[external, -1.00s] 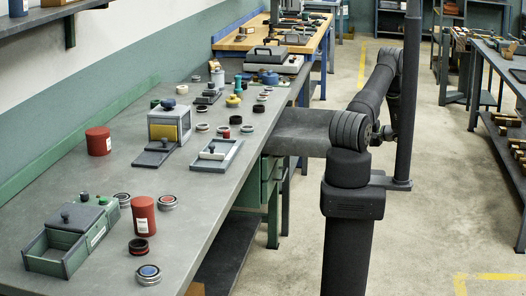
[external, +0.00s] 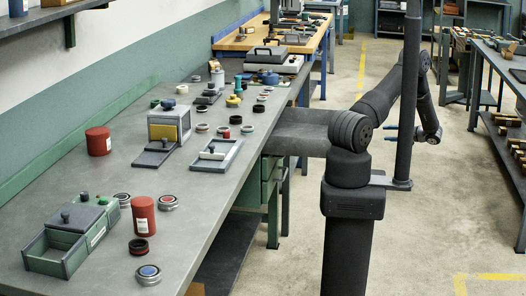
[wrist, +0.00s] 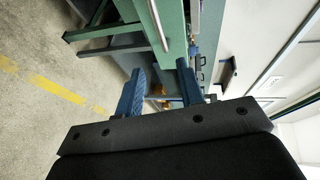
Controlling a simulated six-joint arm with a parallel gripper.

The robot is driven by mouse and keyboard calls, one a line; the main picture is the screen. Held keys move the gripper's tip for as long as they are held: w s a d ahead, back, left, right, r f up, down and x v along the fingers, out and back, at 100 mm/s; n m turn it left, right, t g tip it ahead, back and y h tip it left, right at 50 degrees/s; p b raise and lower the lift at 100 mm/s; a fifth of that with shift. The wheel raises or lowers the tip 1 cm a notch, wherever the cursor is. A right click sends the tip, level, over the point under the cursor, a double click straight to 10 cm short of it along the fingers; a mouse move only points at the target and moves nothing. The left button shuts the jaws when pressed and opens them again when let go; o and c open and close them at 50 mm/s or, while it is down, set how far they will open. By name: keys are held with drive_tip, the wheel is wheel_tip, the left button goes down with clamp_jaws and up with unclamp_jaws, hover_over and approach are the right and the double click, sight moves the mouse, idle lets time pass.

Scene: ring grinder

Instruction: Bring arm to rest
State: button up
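My gripper (external: 389,133) is out over the aisle to the right of the long grey bench, partly behind the dark upright pole. Its blue fingers point left toward the bench side. In the wrist view my gripper (wrist: 159,80) has its two blue fingers apart with nothing held between them. My arm is bent at a high elbow, with the wrist hanging down on the right. The gripper touches nothing that I can see.
The grey bench (external: 190,215) carries red canisters (external: 143,216), a green box (external: 72,240), a grey box with a yellow panel (external: 174,125) and several rings. The dark pole (external: 406,100) stands close to my arm. Open floor (external: 440,205) lies to the right.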

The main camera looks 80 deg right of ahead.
drive_tip(key=x, duration=1.7)
drive_tip(key=shift+w+d, duration=0.1)
drive_tip(key=shift+w, duration=0.1)
drive_tip(key=shift+s, duration=0.1)
drive_tip(key=v, duration=1.7)
